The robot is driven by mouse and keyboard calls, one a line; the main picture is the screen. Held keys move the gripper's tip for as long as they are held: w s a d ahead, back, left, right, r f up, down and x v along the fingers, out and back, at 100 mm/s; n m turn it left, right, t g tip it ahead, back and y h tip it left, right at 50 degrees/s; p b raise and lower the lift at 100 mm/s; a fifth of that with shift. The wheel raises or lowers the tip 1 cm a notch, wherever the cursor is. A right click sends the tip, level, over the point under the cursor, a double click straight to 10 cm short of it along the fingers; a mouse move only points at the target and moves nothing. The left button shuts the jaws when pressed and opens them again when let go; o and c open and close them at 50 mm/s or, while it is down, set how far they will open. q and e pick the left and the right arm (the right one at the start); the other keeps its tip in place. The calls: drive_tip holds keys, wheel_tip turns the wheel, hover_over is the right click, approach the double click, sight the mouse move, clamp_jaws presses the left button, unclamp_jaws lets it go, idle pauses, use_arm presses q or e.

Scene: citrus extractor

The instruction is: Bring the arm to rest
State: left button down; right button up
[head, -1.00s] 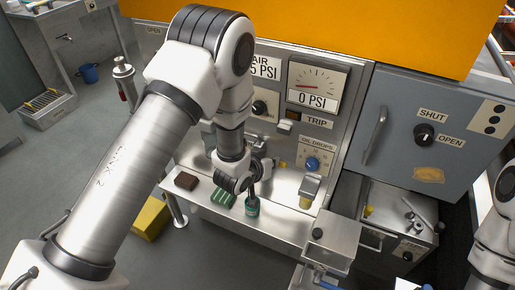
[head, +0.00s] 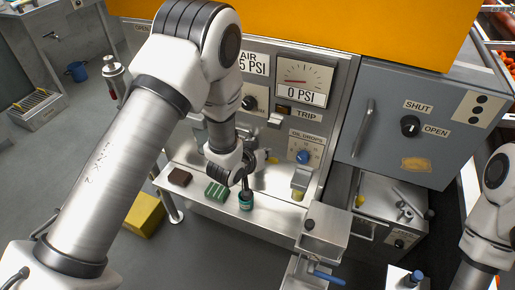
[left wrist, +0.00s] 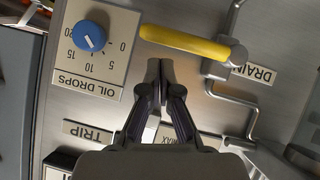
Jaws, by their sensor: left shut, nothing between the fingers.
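My left arm comes in from the left in the head view, bent down toward the machine's panel. My left gripper (head: 246,180) is mostly hidden behind its own wrist there. In the left wrist view the left gripper (left wrist: 159,65) is shut and empty, its fingertips together in front of the metal panel. A yellow drain handle (left wrist: 183,43) lies just beyond the fingertips, apart from them as far as I can tell. My right arm shows at the right edge of the head view; its gripper is out of the picture.
The blue oil-drops knob (left wrist: 89,36) is on the panel beside the gripper. A teal jar (head: 246,201), a green ribbed block (head: 217,192) and a brown block (head: 179,177) sit on the steel shelf. A grey cabinet (head: 420,120) stands right. A yellow block (head: 145,214) is below.

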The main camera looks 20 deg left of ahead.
use_arm(q)
drive_tip(key=shift+w+d+r+b+v, duration=0.25)
drive_tip(key=shift+d+r+b+v, duration=0.55)
drive_tip(key=shift+v, duration=5.15)
drive_tip(key=s+a+f+n+g+y, duration=0.1)
drive_tip(key=s+f+g, duration=0.2)
drive_tip(key=s+f, duration=0.5)
drive_tip(key=s+a+f+g, duration=0.25)
drive_tip(key=s+f, duration=0.25)
drive_tip(key=f, duration=0.6)
drive_tip(key=s+a+f+g, duration=0.1)
drive_tip(key=s+f+g, duration=0.1)
drive_tip(key=s, duration=0.5)
drive_tip(key=s+a+f+m+g+y, duration=0.1)
drive_tip(key=s+f+g, duration=0.2)
drive_tip(key=s, duration=0.4)
drive_tip(key=shift+f+m+g, duration=0.3)
drive_tip(key=shift+f+g, duration=0.05)
drive_tip(key=shift+f, duration=0.05)
use_arm(e)
drive_tip(key=shift+s+d+r, duration=0.1)
drive_tip(key=shift+s+r, duration=0.05)
drive_tip(key=shift+s, duration=0.35)
